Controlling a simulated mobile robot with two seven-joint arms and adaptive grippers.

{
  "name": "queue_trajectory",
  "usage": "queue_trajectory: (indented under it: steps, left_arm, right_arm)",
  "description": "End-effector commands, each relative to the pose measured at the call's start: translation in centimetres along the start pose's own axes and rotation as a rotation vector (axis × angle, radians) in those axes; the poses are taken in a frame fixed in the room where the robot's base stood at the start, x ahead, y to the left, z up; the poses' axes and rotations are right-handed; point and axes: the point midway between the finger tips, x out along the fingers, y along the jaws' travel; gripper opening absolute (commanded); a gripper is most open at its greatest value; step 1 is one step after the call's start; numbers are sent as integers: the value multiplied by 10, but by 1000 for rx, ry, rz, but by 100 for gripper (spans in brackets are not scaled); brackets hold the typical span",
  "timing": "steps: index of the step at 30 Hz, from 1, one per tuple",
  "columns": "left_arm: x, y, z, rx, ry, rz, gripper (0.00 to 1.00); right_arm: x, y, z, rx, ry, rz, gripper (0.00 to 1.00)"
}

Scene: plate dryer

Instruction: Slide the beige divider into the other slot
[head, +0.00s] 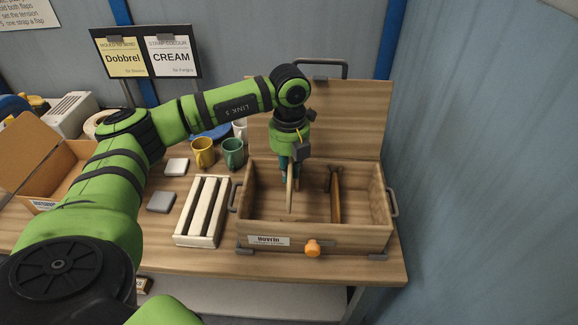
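The open wooden box (262,229) stands on the table with its lid raised behind it. A narrow beige divider (290,198) stands inside it, seen nearly edge-on, left of the middle. My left gripper (285,173) points down into the box at the far upper end of the beige divider. Its dark fingers overlap the divider there; the fingertips are too small and partly hidden to show whether they grip it. My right gripper is not in view.
An orange knob (312,248) sits on the box's front. A pale slatted rack (203,211) stands close to the box's left. Yellow (203,152) and green (233,153) mugs stand behind the rack. An open cardboard box (48,170) is far left.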

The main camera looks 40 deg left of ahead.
Motion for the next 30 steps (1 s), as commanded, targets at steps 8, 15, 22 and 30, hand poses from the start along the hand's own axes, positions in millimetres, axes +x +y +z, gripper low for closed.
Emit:
queue_trajectory:
  steps: [8, 15, 22, 30]
  left_arm:
    - [19, 0, 0, -1, 0, 0, 0]
    - [33, 1, 0, -1, 0, 1, 0]
    - [48, 0, 0, -1, 0, 1, 0]
    - [64, 0, 0, 0, 0, 0, 0]
  right_arm:
    - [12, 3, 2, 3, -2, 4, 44]
    - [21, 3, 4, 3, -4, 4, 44]
    - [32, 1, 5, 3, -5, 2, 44]
    - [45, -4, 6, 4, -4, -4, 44]
